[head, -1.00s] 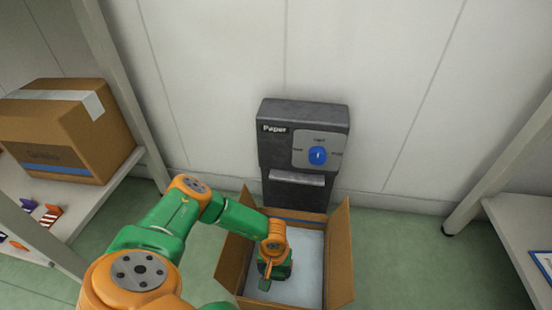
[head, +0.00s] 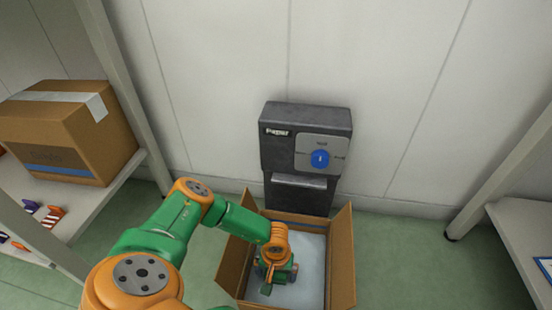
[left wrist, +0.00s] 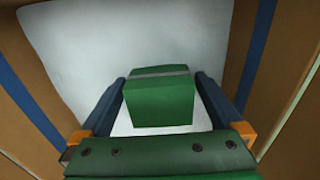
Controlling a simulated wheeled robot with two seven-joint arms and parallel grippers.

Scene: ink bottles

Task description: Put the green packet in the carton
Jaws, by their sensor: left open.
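The open carton (head: 342,255) stands on the floor in front of the dark dispenser, with its flaps up and a white inner bottom. My left gripper (head: 275,275) reaches down inside it. In the left wrist view the green packet (left wrist: 160,103), a box shape with a pale band, lies between the fingers of my left gripper (left wrist: 161,78), over the white bottom. The fingers are open, one on each side of it. I cannot tell whether the packet rests on the bottom. In the head view I cannot tell the packet from my green gripper. My right gripper is not in view.
A dark paper dispenser (head: 300,150) with a blue knob is on the wall behind the carton. A shelf at the left holds a closed cardboard box (head: 70,130) and small striped items (head: 50,217). Another shelf (head: 520,225) stands at the right. The green floor beside the carton is clear.

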